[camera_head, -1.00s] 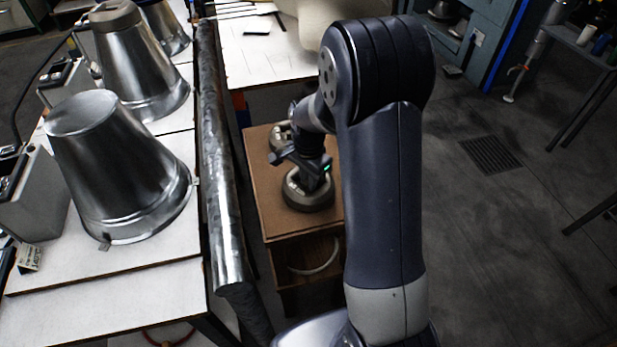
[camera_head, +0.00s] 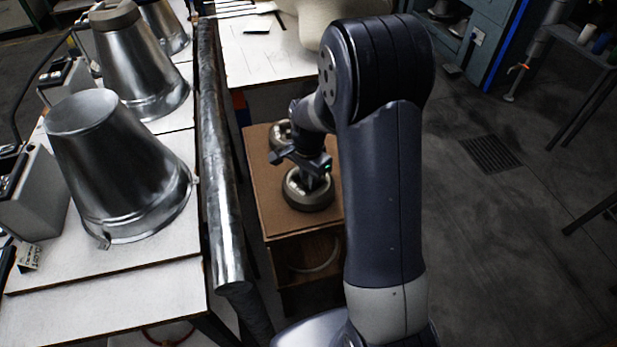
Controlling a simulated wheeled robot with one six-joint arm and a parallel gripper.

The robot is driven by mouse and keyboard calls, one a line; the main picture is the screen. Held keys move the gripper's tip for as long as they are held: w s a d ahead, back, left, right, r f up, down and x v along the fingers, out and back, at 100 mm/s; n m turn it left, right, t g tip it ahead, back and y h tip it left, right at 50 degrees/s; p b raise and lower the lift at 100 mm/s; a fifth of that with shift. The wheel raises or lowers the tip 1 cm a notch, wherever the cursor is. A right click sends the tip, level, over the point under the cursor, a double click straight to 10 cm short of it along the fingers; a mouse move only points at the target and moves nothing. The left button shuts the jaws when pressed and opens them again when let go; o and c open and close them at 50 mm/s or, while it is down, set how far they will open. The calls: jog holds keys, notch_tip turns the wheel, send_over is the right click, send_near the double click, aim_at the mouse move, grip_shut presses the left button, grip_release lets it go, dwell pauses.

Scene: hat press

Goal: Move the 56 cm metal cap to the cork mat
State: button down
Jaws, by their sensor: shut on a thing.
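A round grey-brown cap with a lighter, shiny centre (camera_head: 308,190) is at the front of a brown, cork-coloured top (camera_head: 262,200). I cannot read its size. My gripper (camera_head: 308,175) is right above this cap and shut on its middle part; the fingertips are hard to make out. I cannot tell whether the cap touches the brown top or is slightly lifted. A second similar cap (camera_head: 279,134) sits behind it, partly hidden by my arm.
A white bench on the left holds metal cone forms; the nearest cone (camera_head: 115,165) has a bare top, and the one behind carries a grey cap (camera_head: 108,16). A thick metal roll (camera_head: 220,170) runs between bench and brown top.

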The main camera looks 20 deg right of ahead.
dwell(0.3)
jog(key=c, duration=1.3)
grip_release()
jog(key=shift+r+p, duration=2.8)
jog(key=shift+r, duration=0.95)
jog(key=shift+f, duration=0.1)
notch_tip(320, 180, down, 7)
jog(key=b, duration=0.5)
jog(key=shift+f, duration=0.1)
